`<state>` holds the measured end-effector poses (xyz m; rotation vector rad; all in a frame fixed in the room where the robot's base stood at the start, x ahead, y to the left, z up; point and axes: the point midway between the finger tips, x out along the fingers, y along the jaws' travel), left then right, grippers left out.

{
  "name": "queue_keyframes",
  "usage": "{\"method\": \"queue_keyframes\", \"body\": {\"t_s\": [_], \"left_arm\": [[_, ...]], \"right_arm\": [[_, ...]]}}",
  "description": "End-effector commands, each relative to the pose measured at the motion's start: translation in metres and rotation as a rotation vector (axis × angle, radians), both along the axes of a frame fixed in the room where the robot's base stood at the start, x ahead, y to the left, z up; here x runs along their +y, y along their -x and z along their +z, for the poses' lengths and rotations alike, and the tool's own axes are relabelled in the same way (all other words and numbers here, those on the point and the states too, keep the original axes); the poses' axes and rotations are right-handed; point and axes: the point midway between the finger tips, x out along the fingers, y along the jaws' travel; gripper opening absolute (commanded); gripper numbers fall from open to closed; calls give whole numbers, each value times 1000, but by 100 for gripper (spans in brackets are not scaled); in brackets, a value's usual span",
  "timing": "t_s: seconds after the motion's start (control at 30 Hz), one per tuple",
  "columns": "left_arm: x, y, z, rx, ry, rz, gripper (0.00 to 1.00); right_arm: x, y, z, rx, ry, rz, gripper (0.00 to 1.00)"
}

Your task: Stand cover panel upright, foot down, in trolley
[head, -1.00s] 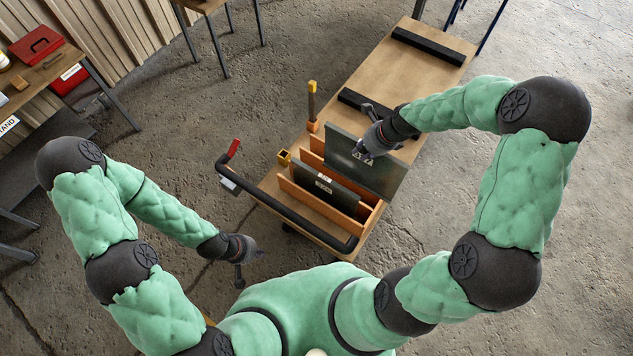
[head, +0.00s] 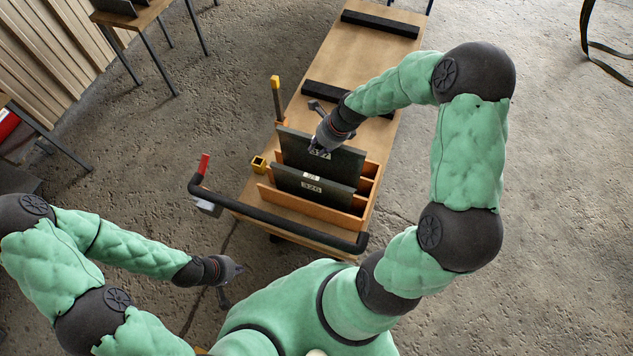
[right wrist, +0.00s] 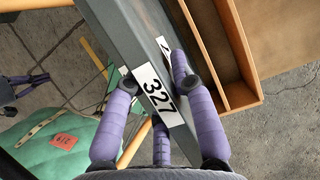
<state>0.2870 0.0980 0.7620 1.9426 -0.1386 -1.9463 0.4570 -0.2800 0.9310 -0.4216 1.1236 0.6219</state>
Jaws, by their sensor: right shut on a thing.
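My right gripper (head: 318,144) is shut on the top edge of a dark grey cover panel (head: 345,163) with a white label 327. In the right wrist view the fingers (right wrist: 160,95) clasp this panel (right wrist: 105,25) around its label. The panel stands roughly upright over the wooden rack (head: 290,203) on the trolley (head: 345,65), behind a second dark panel (head: 330,194) labelled 326. Its lower edge is hidden, so I cannot tell whether it touches the rack floor. My left gripper (head: 231,284) is open and empty, left of the trolley's handle end.
The trolley's black handle (head: 280,221) runs along the near end. Black bars (head: 380,24) lie across the deck, and a yellow-topped post (head: 276,98) stands at the left edge. A wooden table (head: 135,15) is at the back left. The floor right of the trolley is clear.

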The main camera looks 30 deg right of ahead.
Motion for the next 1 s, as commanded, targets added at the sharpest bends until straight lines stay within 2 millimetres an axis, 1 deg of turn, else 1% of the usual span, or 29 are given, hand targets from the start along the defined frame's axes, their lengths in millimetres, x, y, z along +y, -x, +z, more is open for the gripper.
{"method": "queue_keyframes", "body": {"t_s": [0.3,0.47,0.57,0.8,0.9,1.0], "left_arm": [[0,0,-16,0,0,0,0],[0,0,-19,0,0,0,0],[0,0,-23,0,0,0,0],[0,0,-38,0,0,0,0],[0,0,-40,0,0,0,0],[0,0,-39,0,0,0,0]], "right_arm": [[-1,-1,-41,-2,0,-2,0],[-1,-1,-49,-3,2,-2,0],[-1,-1,-58,-2,1,-1,0],[-1,-1,-91,-2,0,-2,0],[-1,-1,-97,-2,1,-1,0],[-1,-1,-96,-3,1,-1,0]]}}
